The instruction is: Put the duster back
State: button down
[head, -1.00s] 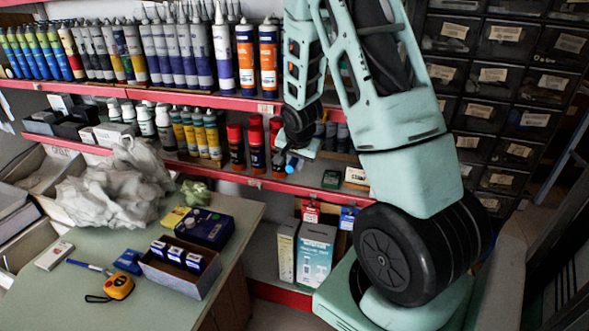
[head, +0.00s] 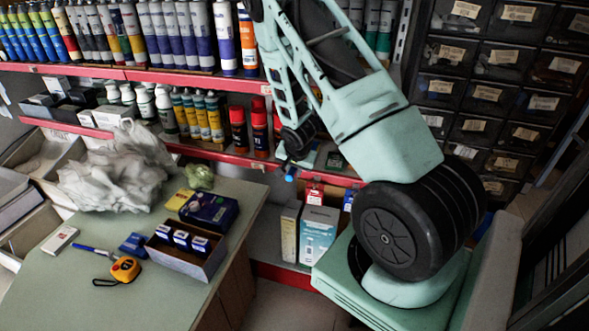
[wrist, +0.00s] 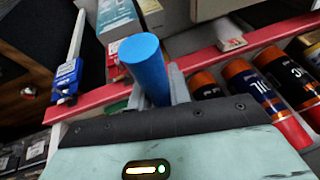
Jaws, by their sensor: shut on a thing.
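My gripper (wrist: 158,86) is shut on a blue cylinder, apparently the end of the duster (wrist: 145,66), which sticks up between the fingers in the wrist view. The rest of the held thing is hidden. In the head view my gripper (head: 288,165) is at the front of the middle shelf, beside its red edge, with the blue end of the duster (head: 290,175) showing just below it. I cannot tell whether it touches the shelf.
Boxes (head: 318,230) stand below.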

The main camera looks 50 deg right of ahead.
jog(key=c, duration=1.3)
grip_release()
jog(key=v, duration=1.2)
jog(key=a+r+n+y, duration=0.25)
jog(key=a+n, duration=0.25)
jog(key=a, duration=0.7)
jog(key=a+r+n+y, duration=0.1)
jog(key=a+r+n, duration=0.25)
jog(key=a, duration=0.85)
jog(key=s+a+r+n+g, duration=0.1)
jog(key=s+a+r+n, duration=0.1)
jog(key=s+a+n, duration=0.4)
jog(key=s+a+r+n+g, duration=0.2)
jog(key=s+a+n, duration=0.5)
jog(key=s+a, duration=0.3)
jog(key=s, duration=0.3)
jog(key=shift+r+g+b, duration=0.3)
jog(key=shift+r+b, duration=0.05)
jog(key=shift+r, duration=0.05)
